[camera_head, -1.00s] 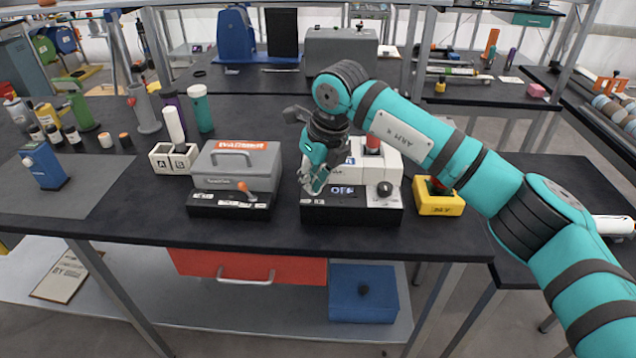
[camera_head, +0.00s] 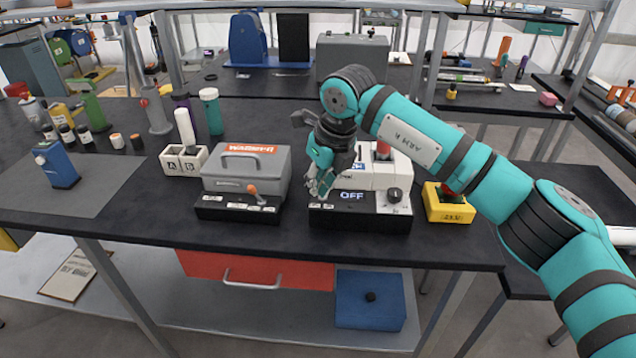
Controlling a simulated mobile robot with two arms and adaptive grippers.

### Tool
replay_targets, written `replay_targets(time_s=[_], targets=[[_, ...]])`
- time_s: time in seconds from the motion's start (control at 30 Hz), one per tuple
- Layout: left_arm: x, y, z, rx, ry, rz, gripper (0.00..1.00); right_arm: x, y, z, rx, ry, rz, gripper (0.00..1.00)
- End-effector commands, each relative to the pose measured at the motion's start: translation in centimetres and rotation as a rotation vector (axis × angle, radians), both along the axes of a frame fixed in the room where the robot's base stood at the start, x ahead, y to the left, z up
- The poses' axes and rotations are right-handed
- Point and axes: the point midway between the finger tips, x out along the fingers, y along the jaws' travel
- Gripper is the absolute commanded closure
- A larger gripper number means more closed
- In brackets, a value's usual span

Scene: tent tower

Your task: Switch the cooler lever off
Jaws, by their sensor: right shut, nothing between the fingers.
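A white machine (camera_head: 386,173) stands on a black base (camera_head: 360,222) on the bench. Its small front display (camera_head: 352,196) reads OFF, and a black knob (camera_head: 394,195) is at its right. My right gripper (camera_head: 321,192) is shut and empty, pointing down at the machine's left front, close above the base. It hides that corner; I cannot tell whether it touches anything, and I see no lever there. Left of it, a grey box (camera_head: 240,172) with an orange label, seemingly WARMER, has an orange-tipped lever (camera_head: 253,189). No cooler label is readable. My left gripper is not in view.
A yellow box (camera_head: 447,214) with a red button stands right of the machine, under my right arm. A white block marked A and B (camera_head: 183,166) and several bottles stand at the left. The bench front edge is clear.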

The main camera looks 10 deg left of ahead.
Motion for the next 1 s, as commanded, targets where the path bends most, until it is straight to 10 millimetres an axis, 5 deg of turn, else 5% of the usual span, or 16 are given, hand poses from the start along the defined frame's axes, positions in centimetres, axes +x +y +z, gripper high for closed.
replay_targets(time_s=[1.0], targets=[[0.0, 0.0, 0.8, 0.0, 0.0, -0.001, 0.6, 0.0, 0.0, 1.5, -0.001, -0.001, 0.0, 1.0]])
